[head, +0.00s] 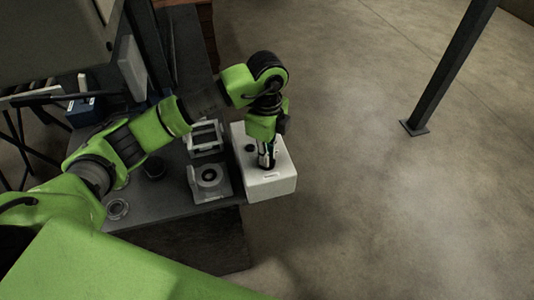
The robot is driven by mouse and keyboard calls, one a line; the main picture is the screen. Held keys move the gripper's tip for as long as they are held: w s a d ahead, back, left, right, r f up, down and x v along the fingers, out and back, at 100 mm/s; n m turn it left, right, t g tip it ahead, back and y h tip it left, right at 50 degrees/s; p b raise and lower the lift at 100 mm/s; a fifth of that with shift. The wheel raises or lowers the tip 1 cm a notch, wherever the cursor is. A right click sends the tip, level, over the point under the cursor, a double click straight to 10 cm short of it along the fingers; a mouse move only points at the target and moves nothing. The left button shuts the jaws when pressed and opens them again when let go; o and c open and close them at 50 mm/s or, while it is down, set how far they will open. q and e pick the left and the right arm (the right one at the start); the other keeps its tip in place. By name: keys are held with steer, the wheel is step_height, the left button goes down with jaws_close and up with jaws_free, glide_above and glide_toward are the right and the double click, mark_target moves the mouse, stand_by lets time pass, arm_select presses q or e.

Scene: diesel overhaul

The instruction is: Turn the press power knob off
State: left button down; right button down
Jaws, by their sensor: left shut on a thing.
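A white box (273,188) sits at the right end of the dark table and carries a small black round part (249,148) and a pale label on its top. My left gripper (267,165) reaches down onto the top of this box, right of the black part. Its fingers are shut on what seems to be the press power knob, which the fingers hide. I cannot tell which way the knob is turned. My right gripper is not in view.
On the dark table (175,205) left of the box stand a grey fixture with a round hole (209,179), a grey frame (205,139) and a ring (117,209). A dark post (450,70) stands on open concrete floor at right.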

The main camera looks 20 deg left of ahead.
arm_select(q)
steer(key=shift+r, duration=0.1)
stand_by(0.3)
steer(key=c, duration=2.1)
jaws_free()
step_height(320, 180, up, 12)
steer(key=shift+f, duration=0.1)
